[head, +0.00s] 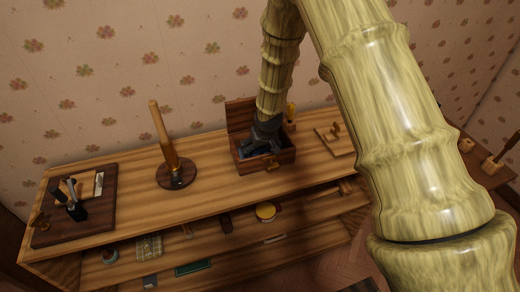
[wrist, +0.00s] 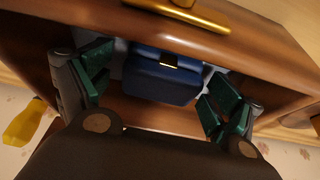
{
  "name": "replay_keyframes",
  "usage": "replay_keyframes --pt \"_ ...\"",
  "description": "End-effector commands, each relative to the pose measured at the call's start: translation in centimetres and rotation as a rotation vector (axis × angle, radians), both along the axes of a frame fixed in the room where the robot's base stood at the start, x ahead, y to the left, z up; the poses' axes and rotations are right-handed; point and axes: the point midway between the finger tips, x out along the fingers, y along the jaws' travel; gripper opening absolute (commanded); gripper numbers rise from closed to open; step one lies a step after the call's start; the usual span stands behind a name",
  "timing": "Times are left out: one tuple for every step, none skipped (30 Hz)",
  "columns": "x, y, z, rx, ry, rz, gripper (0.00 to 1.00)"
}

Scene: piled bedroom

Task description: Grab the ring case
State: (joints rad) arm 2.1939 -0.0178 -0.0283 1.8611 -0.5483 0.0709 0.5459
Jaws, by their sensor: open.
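The ring case (wrist: 163,76) looks like a small dark blue box with a gold clasp. In the wrist view it sits inside an open wooden chest (head: 285,158), near the chest wall with the brass fitting. My gripper (wrist: 160,90) is open, with one green-padded finger to the left of the case and one to the right. Gaps show between the pads and the case. In the head view my gripper (head: 259,147) reaches down into the chest and mostly hides the case.
The chest's raised lid (head: 240,115) stands behind my gripper. A wooden stand (head: 176,176) is to the left on the dresser top (head: 125,190), and a dark tray (head: 98,212) with small items lies farther left. A small wooden board (head: 333,140) lies to the right.

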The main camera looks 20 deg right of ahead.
Motion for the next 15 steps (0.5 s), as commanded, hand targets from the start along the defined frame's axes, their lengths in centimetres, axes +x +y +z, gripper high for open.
replay_keyframes --pt "0.05 0.01 -0.17 0.0 0.001 0.001 0.92" --pt "0.07 0.01 -0.25 0.0 0.001 0.001 0.92" --pt "0.09 0.0 -0.31 0.0 0.0 0.001 0.92" --pt "0.11 0.01 -0.33 0.0 0.0 0.001 0.92" --pt "0.11 0.0 -0.34 0.0 0.0 0.0 0.92" --pt "0.11 0.0 -0.34 0.0 0.0 0.0 0.92" --pt "0.11 0.0 -0.34 0.0 0.0 0.0 0.92" --pt "0.1 0.0 -0.34 0.0 0.0 0.0 0.92" --pt "0.1 0.0 -0.34 0.0 0.0 0.0 0.92" --pt "0.1 0.0 -0.34 0.0 0.0 0.0 0.9" --pt "0.1 0.0 -0.34 0.0 0.0 0.0 0.85" --pt "0.09 -0.01 -0.33 0.0 0.001 0.0 0.77" --pt "0.09 0.0 -0.33 0.0 0.001 0.0 0.72" --pt "0.09 -0.01 -0.33 0.0 0.001 0.0 0.66" --pt "0.09 -0.01 -0.33 0.0 0.001 0.0 0.59"
